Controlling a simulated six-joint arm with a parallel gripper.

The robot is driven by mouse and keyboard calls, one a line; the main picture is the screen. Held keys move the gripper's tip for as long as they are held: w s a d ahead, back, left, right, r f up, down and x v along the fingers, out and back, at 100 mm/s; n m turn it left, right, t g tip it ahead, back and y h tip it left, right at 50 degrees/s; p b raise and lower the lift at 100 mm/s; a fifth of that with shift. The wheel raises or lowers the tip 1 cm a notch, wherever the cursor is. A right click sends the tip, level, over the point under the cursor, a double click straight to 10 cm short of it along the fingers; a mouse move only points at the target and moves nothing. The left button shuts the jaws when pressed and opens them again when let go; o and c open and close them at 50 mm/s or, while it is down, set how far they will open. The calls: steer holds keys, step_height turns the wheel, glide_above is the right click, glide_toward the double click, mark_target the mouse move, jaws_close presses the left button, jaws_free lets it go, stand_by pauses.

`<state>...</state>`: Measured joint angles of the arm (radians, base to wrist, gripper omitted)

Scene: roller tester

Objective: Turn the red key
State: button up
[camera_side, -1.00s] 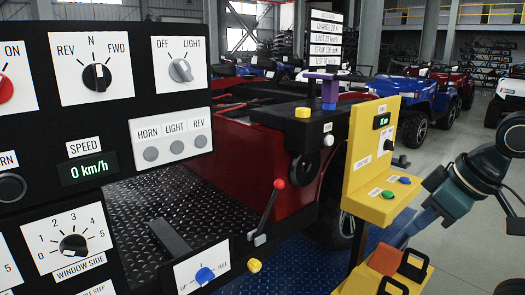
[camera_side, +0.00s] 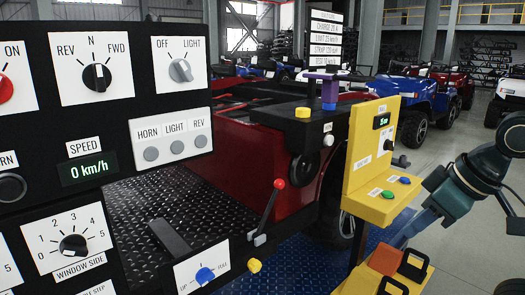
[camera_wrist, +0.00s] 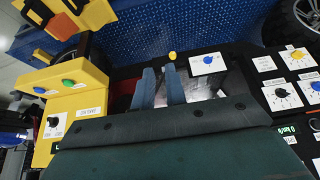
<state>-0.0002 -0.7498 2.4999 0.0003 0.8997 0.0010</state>
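A red round knob (camera_side: 5,88) sits on a white plate with "ON" printed above it, cut off by the left edge of the side view. It looks like the red key, but its full shape is not visible. I cannot make it out in the wrist view. My gripper (camera_wrist: 158,88) shows two blue-grey fingers standing apart with nothing between them.
A black panel carries a REV/N/FWD selector (camera_side: 97,77), a light switch (camera_side: 180,70) and a window dial (camera_side: 73,245). A red-tipped lever (camera_side: 279,184) rises mid-view. The yellow stand (camera_side: 362,170) with green and blue buttons is between my arm and the panel.

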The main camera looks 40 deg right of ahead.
steer(key=o, duration=0.7)
steer(key=shift+w+r, duration=0.3)
steer(key=shift+w, duration=0.2)
steer(key=o, duration=0.3)
steer(key=w+a+r+m+t, duration=0.1)
steer(key=w+r+m+t, duration=0.1)
steer(key=w, duration=0.5)
steer(key=shift+w+a+r+m, duration=0.25)
steer(key=shift+a+r+m, duration=0.1)
steer(key=shift+r+m, duration=0.6)
steer(key=w+a+r+m+t+y, duration=0.1)
steer(key=w+a+r+m+t, duration=0.3)
steer(key=w+a, duration=0.35)
steer(key=w+a+r+m+t, duration=0.2)
steer(key=w+a+r+m, duration=0.35)
steer(key=w, duration=0.35)
steer(key=a+r+m+t+y, duration=0.2)
steer(key=a+m+t+y, duration=0.1)
steer(key=a, duration=1.1)
steer(key=a+r+m+t+y, duration=0.2)
steer(key=a+r+m, duration=0.1)
steer(key=a, duration=1.2)
steer(key=shift+s+a+r+m+t+y, duration=0.15)
steer(key=shift+a+r+m+t+y, duration=0.2)
steer(key=shift+m, duration=0.35)
